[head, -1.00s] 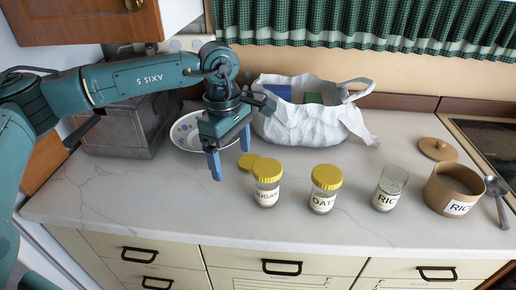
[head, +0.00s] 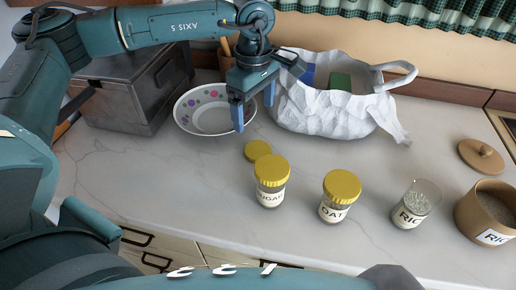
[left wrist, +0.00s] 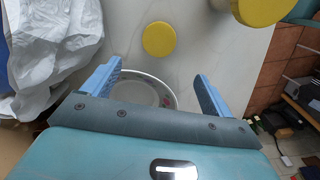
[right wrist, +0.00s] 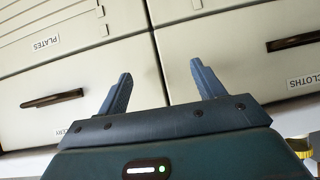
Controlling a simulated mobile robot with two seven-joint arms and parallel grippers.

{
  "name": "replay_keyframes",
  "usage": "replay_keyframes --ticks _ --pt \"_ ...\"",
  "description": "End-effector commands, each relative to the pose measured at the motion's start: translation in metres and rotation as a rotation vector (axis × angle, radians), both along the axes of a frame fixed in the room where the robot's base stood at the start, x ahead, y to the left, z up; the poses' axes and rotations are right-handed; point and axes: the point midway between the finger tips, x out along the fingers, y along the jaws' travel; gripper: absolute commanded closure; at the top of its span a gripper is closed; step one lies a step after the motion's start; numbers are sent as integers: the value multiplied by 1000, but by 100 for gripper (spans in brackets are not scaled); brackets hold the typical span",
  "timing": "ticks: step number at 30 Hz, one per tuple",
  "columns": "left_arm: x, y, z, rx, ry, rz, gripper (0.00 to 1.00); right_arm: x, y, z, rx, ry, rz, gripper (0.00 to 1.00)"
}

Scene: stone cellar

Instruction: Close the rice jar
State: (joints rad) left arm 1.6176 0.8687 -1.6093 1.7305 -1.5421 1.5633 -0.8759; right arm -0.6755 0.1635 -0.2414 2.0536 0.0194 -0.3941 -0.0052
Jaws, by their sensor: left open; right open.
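The glass rice jar (head: 410,205), with a label reading "RIC", stands upright and uncovered, with white rice inside. A loose yellow lid (head: 257,150) lies flat on the counter behind the sugar jar; it also shows in the left wrist view (left wrist: 158,39). A brown canister (head: 488,210), also labelled "RIC", stands open at the right, and its knobbed lid (head: 481,156) lies behind it. My left gripper (head: 253,108) is open and empty, between the bowl and the white bag, behind the yellow lid. My right gripper (right wrist: 162,72) is open and empty before the drawer fronts.
The sugar jar (head: 270,183) and oats jar (head: 338,197) stand between the loose lid and the rice jar, both with yellow lids on. A patterned bowl (head: 192,112), white bag (head: 330,112) and metal box (head: 130,95) line the back. The front left counter is clear.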

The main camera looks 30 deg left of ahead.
Motion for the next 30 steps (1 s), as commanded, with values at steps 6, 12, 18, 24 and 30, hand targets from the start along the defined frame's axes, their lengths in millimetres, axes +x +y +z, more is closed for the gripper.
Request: replay_keyframes --ticks 6,12,18,24,30 --pt "-1 0 -42 1 5 0 15 2 -2 5 -5 3 -3 32" --pt "0 0 -61 0 1 0 15 5 -6 5 -10 2 -12 32" --pt "0 0 -62 0 0 0 15 7 -6 6 -10 -2 -16 32" --pt "0 -2 -67 0 2 -1 15 7 -6 9 -9 -1 -16 32" --pt "1 -6 -97 1 4 -1 15 4 -7 13 -11 16 -23 32"
